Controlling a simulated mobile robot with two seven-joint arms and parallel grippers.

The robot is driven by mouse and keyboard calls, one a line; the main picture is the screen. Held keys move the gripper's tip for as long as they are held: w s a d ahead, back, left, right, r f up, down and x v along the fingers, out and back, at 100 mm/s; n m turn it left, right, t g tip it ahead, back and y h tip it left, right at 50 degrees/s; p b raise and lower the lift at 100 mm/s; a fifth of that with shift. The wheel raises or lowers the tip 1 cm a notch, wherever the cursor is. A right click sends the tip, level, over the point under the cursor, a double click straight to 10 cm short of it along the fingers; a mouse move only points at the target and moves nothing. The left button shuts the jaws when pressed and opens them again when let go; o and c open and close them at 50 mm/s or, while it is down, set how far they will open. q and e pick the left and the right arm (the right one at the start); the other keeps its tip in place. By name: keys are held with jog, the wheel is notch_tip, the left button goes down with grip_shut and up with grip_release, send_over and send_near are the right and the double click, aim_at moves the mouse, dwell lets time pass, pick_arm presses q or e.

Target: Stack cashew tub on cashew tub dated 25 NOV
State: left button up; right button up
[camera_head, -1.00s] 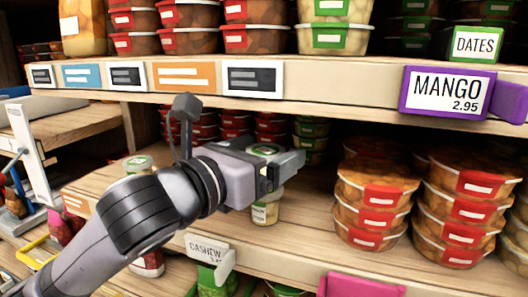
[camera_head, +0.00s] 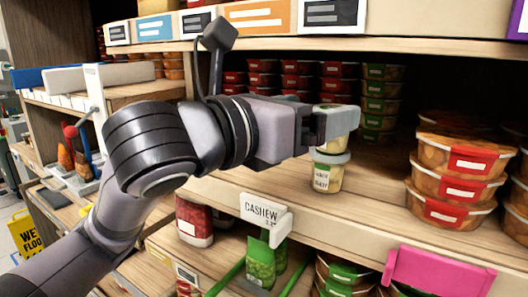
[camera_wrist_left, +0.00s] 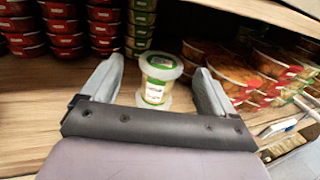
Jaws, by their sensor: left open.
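Two small pale tubs stand one above the other near the front edge of the middle shelf. The lower cashew tub (camera_head: 328,172) has a white lid and a printed label too small to read surely. The upper tub (camera_head: 343,118) appears to rest on its lid and is partly hidden by my left gripper (camera_head: 330,122). In the left wrist view the upper tub (camera_wrist_left: 157,82) sits between the two fingers, with visible gaps on both sides. My left gripper (camera_wrist_left: 160,68) is open around it. My right gripper is out of view.
A cashew price tag (camera_head: 266,214) hangs on the shelf edge below the tubs. Stacked red-labelled tubs (camera_head: 455,185) stand to the right, and green-lidded stacks (camera_head: 381,100) behind. An upper shelf edge (camera_head: 420,27) runs above the gripper. Bare shelf lies right of the tubs.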

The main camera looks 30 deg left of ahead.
pick_arm(q)
jog(key=b+v, duration=0.5)
jog(key=v, duration=0.2)
jog(key=shift+s+b, duration=0.3)
jog(key=shift+b, duration=0.05)
dwell(0.4)
